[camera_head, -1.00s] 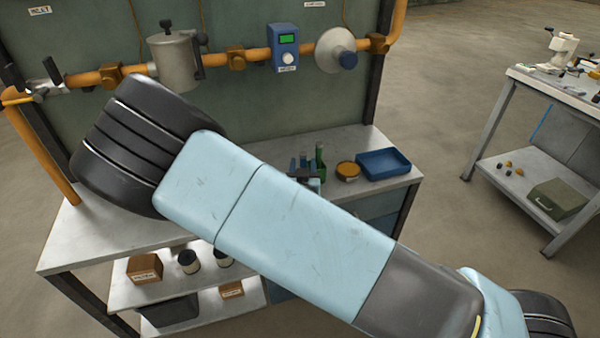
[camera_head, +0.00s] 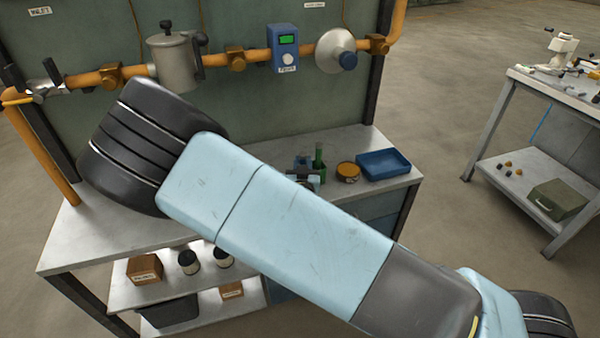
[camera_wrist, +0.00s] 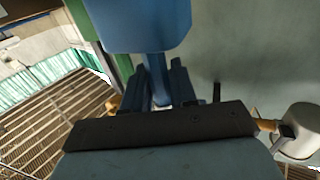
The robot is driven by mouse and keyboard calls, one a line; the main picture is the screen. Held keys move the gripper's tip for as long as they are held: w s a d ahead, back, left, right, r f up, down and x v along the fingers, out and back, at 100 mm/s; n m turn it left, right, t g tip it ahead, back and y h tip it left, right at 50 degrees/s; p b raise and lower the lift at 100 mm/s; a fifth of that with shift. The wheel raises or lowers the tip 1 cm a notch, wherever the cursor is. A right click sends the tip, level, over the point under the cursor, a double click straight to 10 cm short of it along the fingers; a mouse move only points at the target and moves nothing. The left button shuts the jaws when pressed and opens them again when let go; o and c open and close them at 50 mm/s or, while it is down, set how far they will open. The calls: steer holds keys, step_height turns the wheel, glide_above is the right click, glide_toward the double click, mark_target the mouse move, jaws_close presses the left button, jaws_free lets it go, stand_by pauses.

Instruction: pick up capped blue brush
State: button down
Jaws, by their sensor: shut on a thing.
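In the wrist view, the capped blue brush (camera_wrist: 140,25) shows as a broad smooth blue body at the top, with a narrower blue part running down between my fingers. My gripper (camera_wrist: 161,78) is shut on this narrower part. In the head view my gripper (camera_head: 302,179) is a small dark shape at the back of the bench, mostly hidden by my arm. A small blue shape (camera_head: 303,161) shows just above it, left of a green bottle-like object (camera_head: 318,160). The brush's lower end cannot be made out.
A round orange-lidded tin (camera_head: 348,172) and an open blue tray (camera_head: 383,164) stand to the right on the bench (camera_head: 385,142). An orange pipe (camera_head: 215,63) with a grey pot (camera_head: 173,62) runs behind. Boxes and jars sit on the lower shelf.

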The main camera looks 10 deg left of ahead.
steer(key=shift+r, duration=5)
